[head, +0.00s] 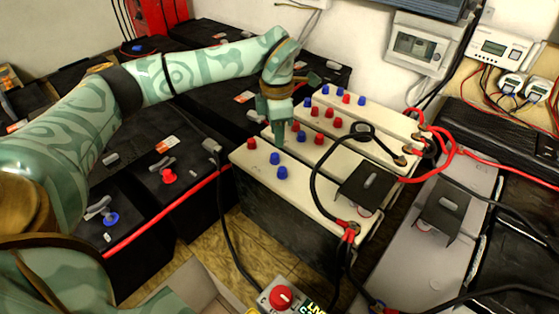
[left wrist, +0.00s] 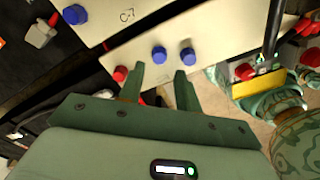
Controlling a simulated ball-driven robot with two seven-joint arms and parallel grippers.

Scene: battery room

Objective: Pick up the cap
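Small red and blue caps sit on the cream tops of the batteries. On the nearest battery (head: 315,196) there are a red cap (head: 252,144) and two blue caps, one (head: 275,158) behind the other (head: 281,173). My left gripper (head: 279,140) points down over this battery, close to these caps. In the left wrist view its two fingers (left wrist: 160,70) are apart with nothing held. Two blue caps, one left (left wrist: 159,56) and one right (left wrist: 188,56), show just beyond the fingertips, and a red cap (left wrist: 120,74) lies left of them. My right gripper is not seen.
More caps (head: 337,122) stand on the batteries behind. Black and red cables (head: 430,178) loop over the right side of the batteries. Black batteries (head: 190,190) fill the left. A grey box with a red knob (head: 281,297) is at the bottom. Tiled floor (head: 197,253) shows between.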

